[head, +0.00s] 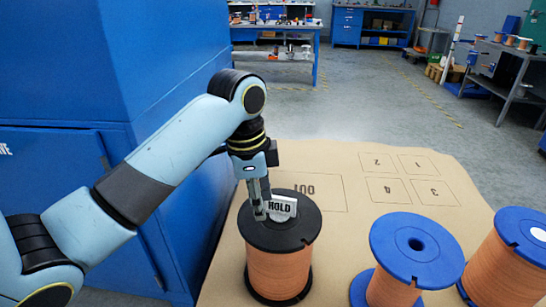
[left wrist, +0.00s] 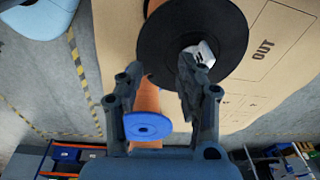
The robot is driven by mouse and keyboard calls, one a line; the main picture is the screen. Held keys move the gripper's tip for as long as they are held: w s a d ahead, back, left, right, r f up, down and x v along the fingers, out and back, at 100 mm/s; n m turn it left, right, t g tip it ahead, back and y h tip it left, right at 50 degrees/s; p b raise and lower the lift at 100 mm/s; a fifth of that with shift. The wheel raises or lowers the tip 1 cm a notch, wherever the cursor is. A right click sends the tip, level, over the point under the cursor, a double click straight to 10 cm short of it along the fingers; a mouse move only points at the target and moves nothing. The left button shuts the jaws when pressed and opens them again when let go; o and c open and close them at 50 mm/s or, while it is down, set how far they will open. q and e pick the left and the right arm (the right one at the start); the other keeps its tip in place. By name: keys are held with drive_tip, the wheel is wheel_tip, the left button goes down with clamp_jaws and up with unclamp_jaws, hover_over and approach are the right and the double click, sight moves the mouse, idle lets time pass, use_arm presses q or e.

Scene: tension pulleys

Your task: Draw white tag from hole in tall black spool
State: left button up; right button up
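The tall black spool (head: 262,236), wound with orange wire, stands on the tan mat. The white tag (head: 283,206), marked HOLD, stands up at the middle of its top flange; its lower end and the hole are hidden. My left gripper (head: 261,212) points down over the flange, just left of the tag. In the left wrist view its fingers (left wrist: 158,78) are spread apart with nothing between them. There the tag (left wrist: 203,52) lies beside the right-hand finger, over the black flange (left wrist: 225,30); I cannot tell if they touch. My right gripper is out of view.
Two blue spools, one (head: 416,248) and another (head: 510,258) with a white disc on top, stand to the right. The mat (head: 330,157) has an OUT box and numbered squares, all empty. A blue cabinet (head: 60,80) stands close on the left.

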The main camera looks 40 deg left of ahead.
sight(280, 197)
use_arm(q)
drive_tip(key=w+r+m, duration=0.1)
drive_tip(key=w, duration=0.1)
drive_tip(key=w+a+r+m, duration=0.1)
drive_tip(key=w+r, duration=0.1)
drive_tip(key=w+a+r+m, duration=0.1)
drive_tip(key=w, duration=0.1)
drive_tip(key=shift+w+r+g+h, duration=0.3)
drive_tip(key=shift+w, duration=0.2)
drive_tip(key=f+b, duration=0.1)
drive_tip(key=f, duration=0.2)
drive_tip(key=d+f+b, duration=0.1)
drive_tip(key=f, duration=0.3)
drive_tip(key=f+b, duration=0.1)
drive_tip(key=f, duration=0.2)
drive_tip(key=shift+w+d+f, duration=0.15)
drive_tip(key=shift+w, duration=0.15)
clamp_jaws()
